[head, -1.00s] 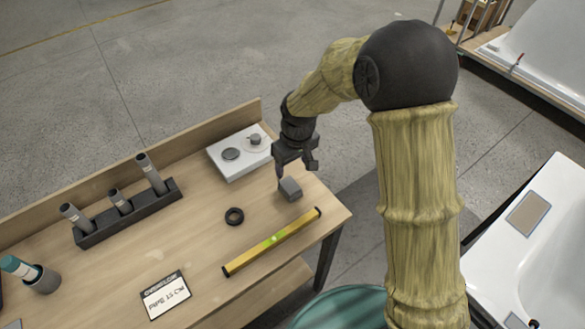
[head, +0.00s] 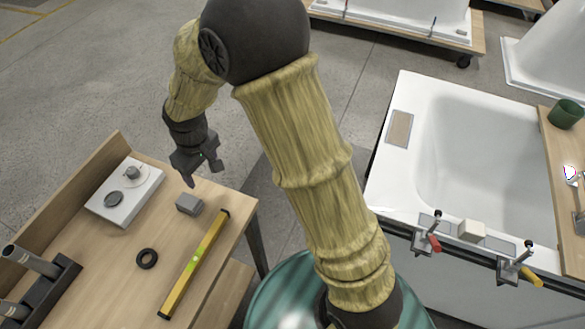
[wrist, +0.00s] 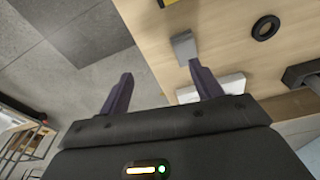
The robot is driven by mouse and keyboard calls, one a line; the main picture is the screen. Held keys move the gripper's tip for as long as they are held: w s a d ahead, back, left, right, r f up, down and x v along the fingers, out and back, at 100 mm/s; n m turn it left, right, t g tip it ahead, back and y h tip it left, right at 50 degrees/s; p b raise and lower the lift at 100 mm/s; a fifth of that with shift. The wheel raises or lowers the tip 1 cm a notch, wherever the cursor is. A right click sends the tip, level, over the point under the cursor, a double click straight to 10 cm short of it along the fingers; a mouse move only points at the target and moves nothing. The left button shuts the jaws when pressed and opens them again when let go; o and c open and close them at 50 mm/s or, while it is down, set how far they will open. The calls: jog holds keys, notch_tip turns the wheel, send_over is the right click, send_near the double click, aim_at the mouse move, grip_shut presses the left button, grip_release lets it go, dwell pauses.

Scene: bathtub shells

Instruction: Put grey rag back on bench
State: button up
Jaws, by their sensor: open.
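A small grey block-like thing (head: 188,204) lies on the wooden bench (head: 112,243) near its right end; it may be the grey rag folded up, but I cannot tell its material. My gripper (head: 202,174) is open and empty, just above and beyond this grey thing in the head view, apart from it. In the wrist view the two fingers (wrist: 160,73) are spread with nothing between them. The grey thing (wrist: 184,46) shows there beyond the right fingertip.
The bench also holds a white box with round discs (head: 125,192), a black ring (head: 147,258), a yellow level (head: 195,262) and a dark tube rack (head: 48,290). A white bathtub (head: 480,150) with clamps on its near rim stands to the right. Open floor separates bench and tub.

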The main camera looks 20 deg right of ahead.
jog(key=s+d+r+m, duration=0.1)
jog(key=s+d+m, duration=0.1)
jog(key=s+d, duration=0.2)
jog(key=s+d+r+m, duration=0.2)
jog(key=s+d+m, duration=0.1)
jog(key=d, duration=0.7)
jog(key=s+d+r+m+t+h, duration=0.1)
jog(key=s+d+r+m, duration=0.1)
jog(key=d, duration=0.6)
jog(key=s+m, duration=0.1)
jog(key=s, duration=0.1)
jog(key=shift+s, duration=0.35)
jog(key=shift+p+v, duration=0.85)
jog(key=shift+w+a, duration=0.1)
jog(key=shift+w, duration=0.1)
